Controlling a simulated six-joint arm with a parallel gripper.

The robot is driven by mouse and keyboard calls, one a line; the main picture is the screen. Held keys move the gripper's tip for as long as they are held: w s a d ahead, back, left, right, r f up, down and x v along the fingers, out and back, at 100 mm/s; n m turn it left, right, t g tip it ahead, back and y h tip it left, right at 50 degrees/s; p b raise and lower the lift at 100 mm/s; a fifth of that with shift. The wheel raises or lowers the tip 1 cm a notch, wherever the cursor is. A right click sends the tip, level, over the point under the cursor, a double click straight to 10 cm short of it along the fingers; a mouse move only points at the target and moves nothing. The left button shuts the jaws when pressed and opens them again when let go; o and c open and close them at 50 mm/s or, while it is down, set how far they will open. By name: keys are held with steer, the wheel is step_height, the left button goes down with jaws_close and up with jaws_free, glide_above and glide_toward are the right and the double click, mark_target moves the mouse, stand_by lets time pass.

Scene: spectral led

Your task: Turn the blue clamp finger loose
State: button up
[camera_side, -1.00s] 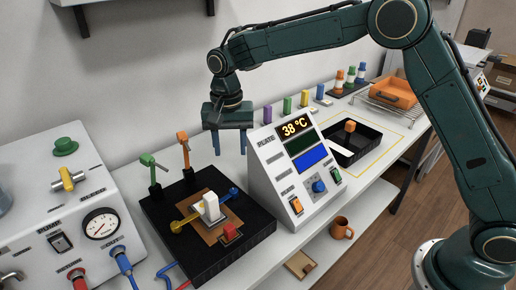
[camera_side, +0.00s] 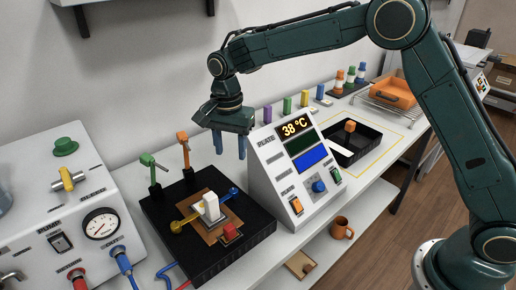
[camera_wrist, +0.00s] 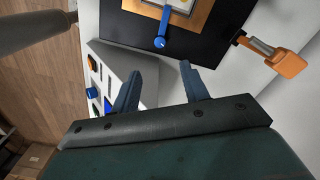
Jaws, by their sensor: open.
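The blue clamp finger (camera_side: 233,192) lies at the back right of the black plate (camera_side: 250,239), its inner end against the copper-coloured square that carries a white block (camera_side: 211,207). In the wrist view the blue clamp finger (camera_wrist: 162,32) reaches off the orange-brown square, its round blue knob toward my gripper. My gripper (camera_side: 229,156) hangs behind and above the plate, beside the sloped console. Its two blue fingers are apart with nothing between them; the wrist view shows the gap too (camera_wrist: 160,75). The gripper is clear of the clamp finger.
The sloped console (camera_side: 291,165) reading 38 °C stands close at right. A pump box (camera_side: 60,215) is at left.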

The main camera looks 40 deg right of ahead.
mark_target(234, 191)
step_height(234, 191, down, 13)
steer(key=shift+f, duration=0.1)
stand_by(0.6)
jaws_close()
